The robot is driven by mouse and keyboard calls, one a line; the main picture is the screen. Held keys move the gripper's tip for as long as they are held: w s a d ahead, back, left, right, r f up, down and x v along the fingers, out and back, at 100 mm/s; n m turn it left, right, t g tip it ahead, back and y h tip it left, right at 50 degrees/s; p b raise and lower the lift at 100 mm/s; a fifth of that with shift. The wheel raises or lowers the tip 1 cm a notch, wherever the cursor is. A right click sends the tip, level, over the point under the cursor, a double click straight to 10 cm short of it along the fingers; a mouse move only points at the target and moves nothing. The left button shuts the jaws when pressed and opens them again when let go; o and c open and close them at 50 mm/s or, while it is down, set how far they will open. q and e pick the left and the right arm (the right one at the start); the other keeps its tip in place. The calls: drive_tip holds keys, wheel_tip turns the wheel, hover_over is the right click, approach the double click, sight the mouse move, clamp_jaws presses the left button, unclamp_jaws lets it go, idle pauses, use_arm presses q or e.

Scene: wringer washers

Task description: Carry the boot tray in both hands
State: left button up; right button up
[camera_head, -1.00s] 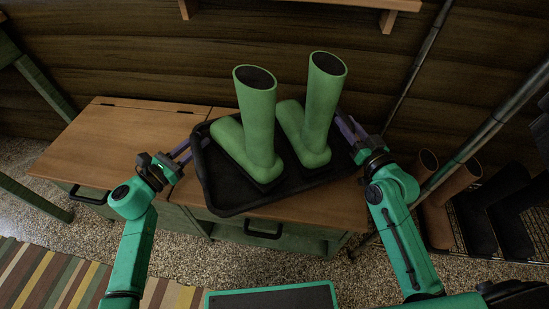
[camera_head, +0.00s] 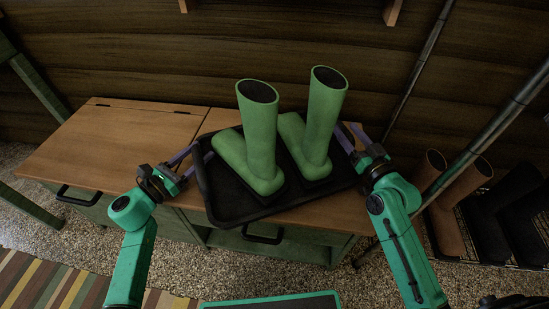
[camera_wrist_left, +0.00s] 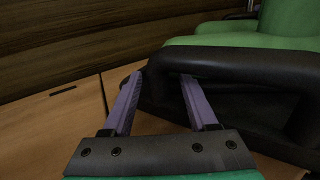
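The boot tray (camera_head: 232,214) is a black tray with a raised rim and end handles, and two green boots (camera_head: 262,135) (camera_head: 324,120) stand upright on it. It is over the bench, its near left corner jutting past the front edge; whether it touches the bench top I cannot tell.
The wooden bench (camera_head: 110,145) has clear top to the left of the tray. At the right, brown boots (camera_head: 462,185) and dark boots stand by a rack, near slanting metal poles (camera_head: 490,120). A striped rug (camera_head: 55,280) lies at lower left.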

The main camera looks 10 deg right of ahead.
use_arm(q)
drive_tip(key=shift+f, duration=0.1)
use_arm(e)
drive_tip(key=shift+s+a+f+g, duration=0.1)
drive_tip(key=shift+f+g, duration=0.05)
drive_tip(key=shift+f, duration=0.4)
drive_tip(key=shift+s+a+f+g, duration=0.1)
drive_tip(key=shift+f+g, duration=0.05)
drive_tip(key=shift+f, duration=0.35)
use_arm(q)
drive_tip(key=v, duration=0.8)
drive_tip(key=shift+s+a, duration=0.1)
drive_tip(key=shift+s, duration=0.05)
use_arm(e)
drive_tip(key=shift+s+f, duration=0.1)
drive_tip(key=shift+s, duration=0.1)
drive_tip(key=r, duration=0.1)
hover_over(357, 175)
drive_tip(key=shift+w+a, duration=0.3)
drive_tip(key=shift+w, duration=0.1)
drive_tip(key=shift+s+d+r, duration=0.1)
drive_tip(key=shift+s+d, duration=0.05)
drive_tip(key=shift+s, duration=0.15)
drive_tip(key=shift+s+d+r, duration=0.1)
drive_tip(key=shift+d+r, duration=0.05)
drive_tip(key=shift+r, duration=0.15)
